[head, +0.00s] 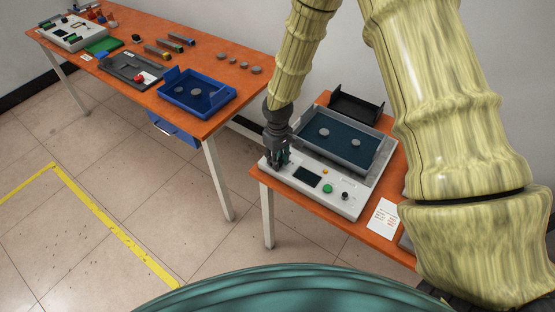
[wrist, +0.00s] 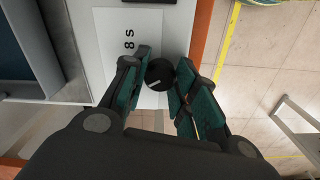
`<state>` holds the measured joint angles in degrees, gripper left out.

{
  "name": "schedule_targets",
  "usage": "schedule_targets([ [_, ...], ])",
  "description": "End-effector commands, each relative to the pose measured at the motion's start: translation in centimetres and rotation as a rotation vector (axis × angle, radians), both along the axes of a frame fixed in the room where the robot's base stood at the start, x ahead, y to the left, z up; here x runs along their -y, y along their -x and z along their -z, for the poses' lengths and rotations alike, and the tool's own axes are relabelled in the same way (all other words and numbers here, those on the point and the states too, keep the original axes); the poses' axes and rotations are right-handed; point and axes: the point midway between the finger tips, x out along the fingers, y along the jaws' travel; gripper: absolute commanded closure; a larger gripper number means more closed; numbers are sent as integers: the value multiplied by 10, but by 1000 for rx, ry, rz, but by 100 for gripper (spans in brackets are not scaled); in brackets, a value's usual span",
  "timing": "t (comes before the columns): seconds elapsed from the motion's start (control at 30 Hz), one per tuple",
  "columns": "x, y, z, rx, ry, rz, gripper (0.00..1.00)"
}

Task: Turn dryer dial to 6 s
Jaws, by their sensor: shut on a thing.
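The dryer (head: 326,200) is a pale machine on the nearer orange table. My gripper (head: 278,160) points down at the left end of its front panel. In the wrist view my gripper (wrist: 158,85) has its teal-padded fingers on either side of the round black dial (wrist: 160,73), shut on it. The dial carries a short pale pointer line. A white label (wrist: 115,30) beside it reads "8 s"; any other marks are hidden by the fingers. In the head view the dial is hidden by my gripper.
The dryer panel also has a dark screen (head: 306,176), a green button (head: 327,188), a yellow button (head: 325,171) and a black knob (head: 345,196). A tray (head: 311,145) with two grey discs is behind. A paper sheet (head: 383,220) lies right. Another orange table (head: 222,73) stands left.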

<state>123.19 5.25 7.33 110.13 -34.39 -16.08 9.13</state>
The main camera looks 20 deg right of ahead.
Motion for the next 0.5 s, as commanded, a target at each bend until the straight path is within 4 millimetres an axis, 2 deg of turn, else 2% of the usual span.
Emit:
schedule_targets([
  [0.5, 1, -1, 0, 2, 2, 401, 96],
])
